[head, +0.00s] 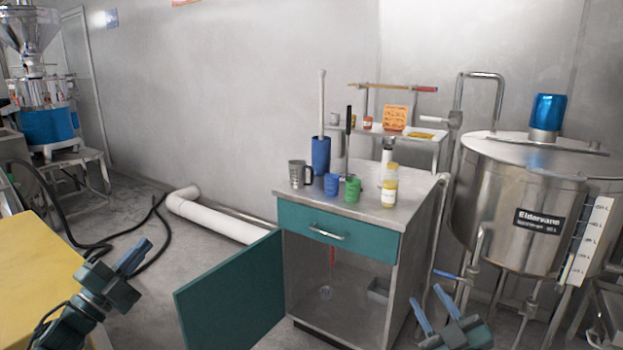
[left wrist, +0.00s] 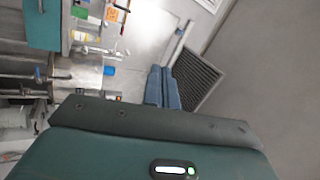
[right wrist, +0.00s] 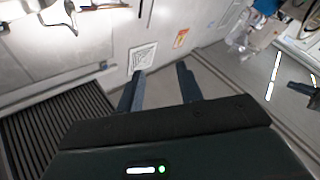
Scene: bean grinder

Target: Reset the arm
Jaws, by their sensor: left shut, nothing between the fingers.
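My left gripper (head: 141,254) is at the lower left of the head view, in front of the yellow surface and away from the cabinet. Its blue fingers are together with nothing between them, as the left wrist view also shows (left wrist: 162,78). My right gripper (head: 429,298) is at the bottom of the head view, in front of the cabinet's right side. Its fingers stand apart and empty in the right wrist view (right wrist: 160,75). Neither gripper holds anything.
A grey cabinet (head: 400,220) has its teal door (head: 230,295) swung open and its drawer (head: 340,232) shut. Cups, a metal mug (head: 297,174) and bottles stand on top. A steel tank (head: 510,205) is at the right. A yellow surface (head: 40,265) is at the left.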

